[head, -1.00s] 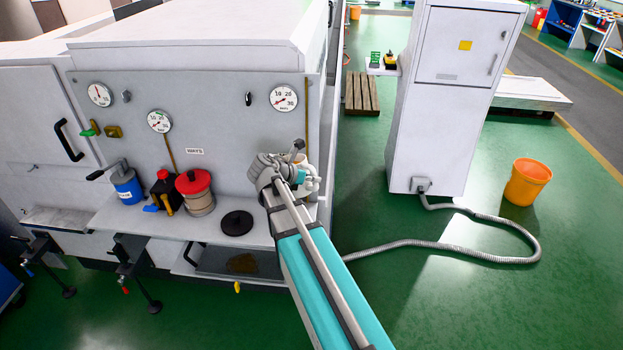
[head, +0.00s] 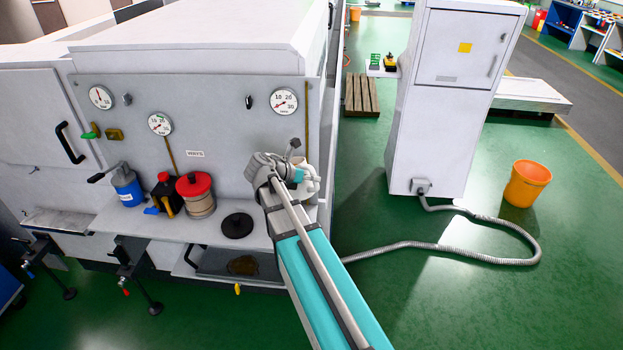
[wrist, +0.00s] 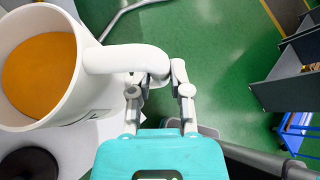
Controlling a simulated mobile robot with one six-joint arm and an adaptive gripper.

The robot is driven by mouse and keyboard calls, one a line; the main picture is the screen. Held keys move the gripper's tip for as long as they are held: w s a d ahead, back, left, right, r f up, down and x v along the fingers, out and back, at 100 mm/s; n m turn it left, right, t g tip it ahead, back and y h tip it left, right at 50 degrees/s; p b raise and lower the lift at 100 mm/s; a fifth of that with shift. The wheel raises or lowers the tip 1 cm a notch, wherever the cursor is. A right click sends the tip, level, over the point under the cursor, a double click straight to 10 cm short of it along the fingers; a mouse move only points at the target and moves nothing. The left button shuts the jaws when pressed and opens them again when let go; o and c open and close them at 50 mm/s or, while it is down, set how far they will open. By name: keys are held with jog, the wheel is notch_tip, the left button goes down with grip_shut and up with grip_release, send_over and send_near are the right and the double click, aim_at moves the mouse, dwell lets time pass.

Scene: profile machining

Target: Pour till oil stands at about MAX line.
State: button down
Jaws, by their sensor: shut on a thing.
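My gripper (wrist: 160,88) is shut on the handle of a white jug (wrist: 96,95). Orange-brown oil (wrist: 40,75) stands inside the jug below its rim, and no stream of oil shows. In the head view my gripper (head: 293,178) is at the right end of the machine's shelf, and the jug (head: 303,166) shows partly behind it. Neither a MAX line nor an oil sight glass can be made out. Any filler opening near the jug is hidden by my arm or too small to tell.
A black round disc (head: 237,225) lies on the shelf (head: 165,226) left of my gripper. A red-lidded container (head: 197,195), black can (head: 166,192) and blue can (head: 127,186) stand farther left. Gauges (head: 284,101) are on the panel above. A cabinet (head: 434,130) stands right.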

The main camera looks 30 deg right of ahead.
aim_at(307, 168)
jog(key=shift+r, duration=0.1)
jog(key=shift+w+r+n+g, duration=0.1)
jog(key=shift+r+n+g, duration=0.3)
jog(key=shift+r+h, duration=0.1)
jog(key=shift+h, duration=0.2)
jog(key=shift+w+r+n+g+p, duration=0.2)
jog(key=shift+r+n+g+p, duration=0.05)
jog(key=shift+n+g+p, duration=0.05)
dwell(0.3)
jog(key=shift+w+a+r+n+g+h, duration=0.2)
jog(key=shift+w+r+n+g+h, duration=0.2)
jog(key=shift+w+n+g, duration=0.15)
dwell(4.3)
jog(key=shift+w+a+r+n+g+b, duration=0.1)
jog(key=shift+w+n+g+b, duration=0.15)
jog(key=shift+n+b, duration=0.15)
dwell(1.3)
